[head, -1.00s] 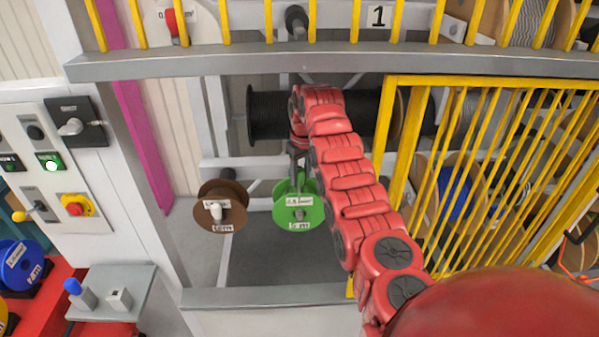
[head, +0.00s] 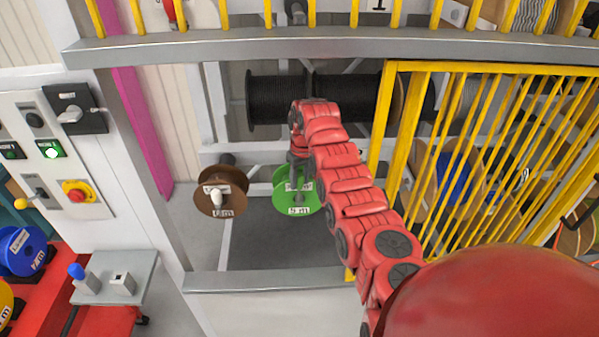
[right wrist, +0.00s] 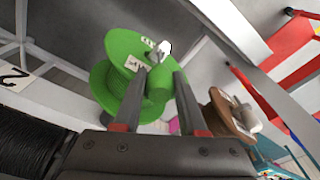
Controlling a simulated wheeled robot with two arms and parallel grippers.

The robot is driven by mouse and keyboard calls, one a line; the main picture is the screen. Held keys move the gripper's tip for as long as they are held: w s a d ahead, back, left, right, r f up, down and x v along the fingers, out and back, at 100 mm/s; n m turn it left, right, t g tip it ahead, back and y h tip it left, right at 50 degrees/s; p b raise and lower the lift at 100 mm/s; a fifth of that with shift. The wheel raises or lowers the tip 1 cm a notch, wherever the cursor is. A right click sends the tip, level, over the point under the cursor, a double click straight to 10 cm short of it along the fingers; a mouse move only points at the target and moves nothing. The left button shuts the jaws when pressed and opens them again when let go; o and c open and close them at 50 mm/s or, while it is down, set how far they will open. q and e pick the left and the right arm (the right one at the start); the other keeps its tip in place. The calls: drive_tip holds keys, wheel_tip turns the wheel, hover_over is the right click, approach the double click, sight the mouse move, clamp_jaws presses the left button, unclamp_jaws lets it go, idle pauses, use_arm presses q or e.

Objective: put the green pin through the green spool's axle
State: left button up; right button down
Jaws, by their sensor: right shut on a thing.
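The green spool (head: 290,203) hangs beside the brown spool in the frame opening, its label facing me. Its axle end (right wrist: 161,50) shows as a pale grey tip in the right wrist view, where the spool (right wrist: 118,72) fills the upper middle. My right gripper (head: 297,184) is over the upper front of the spool. In the wrist view its two fingers (right wrist: 160,78) are shut on the green pin (right wrist: 158,88), a green cylinder close to the axle tip. I cannot tell whether the pin touches the axle. My left gripper is not in view.
The brown spool (head: 208,201) with a white-ended axle hangs just left. A black cable drum (head: 280,98) lies behind. A yellow barred gate (head: 475,170) stands right, a grey rail (head: 300,45) crosses above. A side shelf (head: 128,291) bears a blue pin (head: 77,272) in a block.

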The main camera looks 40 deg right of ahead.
sight(300, 189)
drive_tip(key=shift+f, duration=0.35)
drive_tip(key=shift+f+b, duration=1.2)
drive_tip(key=shift+f, duration=0.85)
drive_tip(key=shift+c, duration=2)
unclamp_jaws()
drive_tip(key=shift+r, duration=0.1)
